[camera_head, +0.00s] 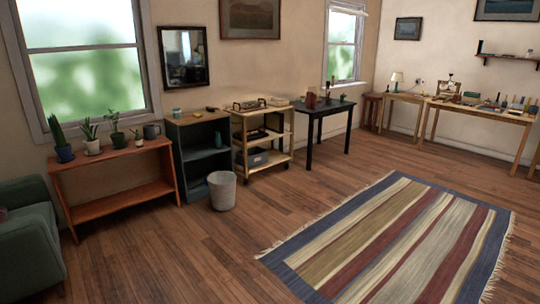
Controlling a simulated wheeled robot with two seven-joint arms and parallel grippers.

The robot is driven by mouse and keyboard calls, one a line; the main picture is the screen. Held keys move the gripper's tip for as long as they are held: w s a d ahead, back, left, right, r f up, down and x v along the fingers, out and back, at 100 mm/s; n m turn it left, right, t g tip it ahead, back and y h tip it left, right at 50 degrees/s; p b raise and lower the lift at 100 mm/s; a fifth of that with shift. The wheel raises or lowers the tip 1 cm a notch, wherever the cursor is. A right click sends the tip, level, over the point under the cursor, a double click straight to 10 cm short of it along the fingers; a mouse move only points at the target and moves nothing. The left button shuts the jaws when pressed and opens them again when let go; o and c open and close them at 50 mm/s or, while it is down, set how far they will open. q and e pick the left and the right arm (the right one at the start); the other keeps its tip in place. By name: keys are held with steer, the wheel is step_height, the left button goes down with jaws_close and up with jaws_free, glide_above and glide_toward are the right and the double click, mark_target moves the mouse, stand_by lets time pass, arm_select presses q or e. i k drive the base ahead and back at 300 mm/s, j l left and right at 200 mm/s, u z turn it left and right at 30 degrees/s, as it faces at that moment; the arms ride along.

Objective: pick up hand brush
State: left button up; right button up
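I cannot make out a hand brush for certain in the head view. A small dark and yellowish item (212,109) lies on top of the dark green open cabinet (200,138), too small to identify. Many small items (500,104) stand on the long wooden table (478,112) at the far right, also too small to tell apart. Neither of my grippers shows in this view.
A striped rug (400,240) lies on the wooden floor. A grey bin (222,190) stands before the cabinet. Along the wall stand a plant bench (118,199), a cream cart (262,160) and a black table (335,108). A green armchair (28,240) is left. The middle floor is clear.

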mark_target(208, 108)
steer(key=i, duration=3.5)
steer(key=i+u, duration=0.1)
steer(key=i, duration=1)
steer(key=i+l+u, duration=0.15)
steer(key=i, duration=0.4)
steer(key=i+u, duration=0.1)
steer(key=i, duration=0.45)
steer(key=i+l+u, duration=0.1)
steer(key=i, duration=0.45)
steer(key=i+l, duration=0.3)
steer(key=i, duration=0.25)
steer(key=j+u, duration=0.05)
